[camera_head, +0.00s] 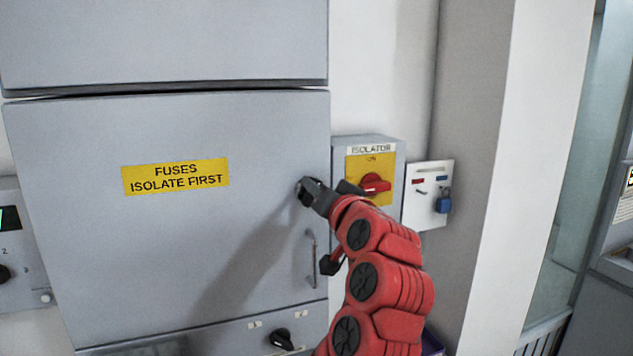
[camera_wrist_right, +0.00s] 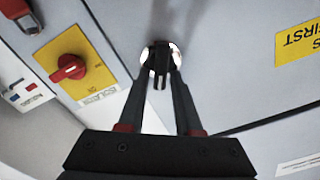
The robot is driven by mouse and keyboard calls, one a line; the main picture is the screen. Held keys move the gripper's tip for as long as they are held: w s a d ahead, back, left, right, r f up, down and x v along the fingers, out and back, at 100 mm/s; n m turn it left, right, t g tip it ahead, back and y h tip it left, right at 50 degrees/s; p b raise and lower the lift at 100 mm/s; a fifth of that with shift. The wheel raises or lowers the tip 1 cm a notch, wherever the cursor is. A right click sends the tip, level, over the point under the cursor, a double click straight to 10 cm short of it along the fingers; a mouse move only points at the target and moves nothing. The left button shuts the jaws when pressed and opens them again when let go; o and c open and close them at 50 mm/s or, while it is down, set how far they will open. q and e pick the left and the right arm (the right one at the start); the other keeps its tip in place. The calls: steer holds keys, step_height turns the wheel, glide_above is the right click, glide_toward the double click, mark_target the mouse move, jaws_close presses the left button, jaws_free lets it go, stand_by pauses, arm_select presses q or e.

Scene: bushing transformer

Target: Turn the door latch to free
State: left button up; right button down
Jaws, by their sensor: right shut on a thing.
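The door latch (camera_wrist_right: 158,62) is a small black knob on a bright round plate, on the grey fuse door (camera_head: 100,240) near its right edge. My right gripper (camera_head: 307,190) reaches it from the lower right. In the right wrist view the two fingers of my right gripper (camera_wrist_right: 160,75) are shut on the latch, one on each side. In the head view the gripper and arm mostly hide the latch. The door looks closed. My left gripper is not in view.
An isolator box (camera_head: 395,165) with a red rotary handle (camera_head: 375,184) is just right of the latch. Beyond it is a white board (camera_head: 420,200) with a blue padlock (camera_head: 443,203). A door handle (camera_head: 311,258) is below the latch, and a black knob (camera_head: 281,338) sits lower on the panel.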

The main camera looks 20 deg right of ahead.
steer(key=shift+w+d+f+m+p, duration=0.1)
steer(key=shift+f+m+p, duration=0.15)
steer(key=shift+m+p, duration=1.35)
steer(key=shift+s+d+f+m+p, duration=0.15)
steer(key=shift+m+p, duration=0.5)
steer(key=shift+m, duration=1.75)
steer(key=shift+w+d+f+m+p, duration=0.15)
steer(key=shift+f+m+p, duration=0.15)
steer(key=shift+m+p, duration=1.3)
steer(key=shift+m+b, duration=0.45)
steer(key=shift+m, duration=0.05)
steer(key=c, duration=0.8)
jaws_free()
steer(key=shift+a, duration=0.1)
